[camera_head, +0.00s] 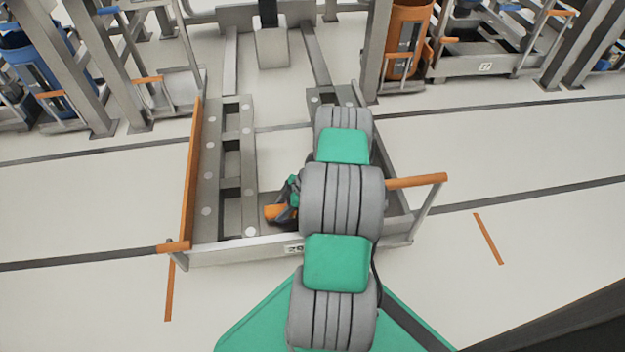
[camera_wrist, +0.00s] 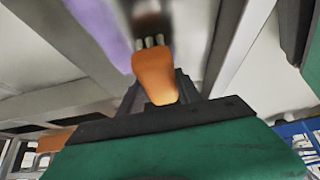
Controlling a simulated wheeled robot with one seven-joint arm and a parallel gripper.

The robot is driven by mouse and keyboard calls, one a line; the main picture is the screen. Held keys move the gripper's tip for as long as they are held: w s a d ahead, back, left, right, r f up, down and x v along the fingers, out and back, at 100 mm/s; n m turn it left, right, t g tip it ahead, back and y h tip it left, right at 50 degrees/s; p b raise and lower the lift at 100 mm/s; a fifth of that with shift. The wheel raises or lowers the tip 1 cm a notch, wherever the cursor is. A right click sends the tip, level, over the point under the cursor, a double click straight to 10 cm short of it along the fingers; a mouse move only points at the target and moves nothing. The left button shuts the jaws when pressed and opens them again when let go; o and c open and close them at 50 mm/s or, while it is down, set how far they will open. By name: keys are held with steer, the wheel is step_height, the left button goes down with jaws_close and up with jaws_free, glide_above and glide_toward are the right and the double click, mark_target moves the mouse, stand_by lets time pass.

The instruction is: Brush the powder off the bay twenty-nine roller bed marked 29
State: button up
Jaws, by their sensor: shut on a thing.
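My gripper (camera_head: 287,207) is low over the roller bed (camera_head: 208,175), near its front end. It is partly hidden behind my arm in the head view. In the wrist view my gripper (camera_wrist: 157,90) is shut on an orange-handled brush (camera_wrist: 155,72). Pale bristles show at the brush's far end, close to a blurred grey-brown surface. A lilac patch (camera_wrist: 100,28) lies on the metal left of the brush; it may be the powder. The bed's number plate (camera_head: 294,249) is on the front rail, partly covered by my arm and hard to read fully.
An orange rail (camera_head: 190,170) runs along the bed's left side. An orange-topped handle (camera_head: 416,181) stands at its right. Steel posts, an orange bin (camera_head: 408,35) and the bay marked 27 (camera_head: 485,67) stand behind. Pale floor is open on both sides.

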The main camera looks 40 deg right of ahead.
mark_target(272, 209)
steer(key=shift+w+a, duration=0.4)
steer(key=shift+a, duration=0.3)
step_height(272, 209, up, 3)
steer(key=shift+w+f+p, duration=0.1)
steer(key=shift+f+p, duration=0.1)
steer(key=shift+p, duration=0.6)
steer(key=shift+r+p, duration=0.55)
steer(key=shift+r, duration=0.15)
steer(key=shift+r+p, duration=1.3)
steer(key=shift+r, duration=0.75)
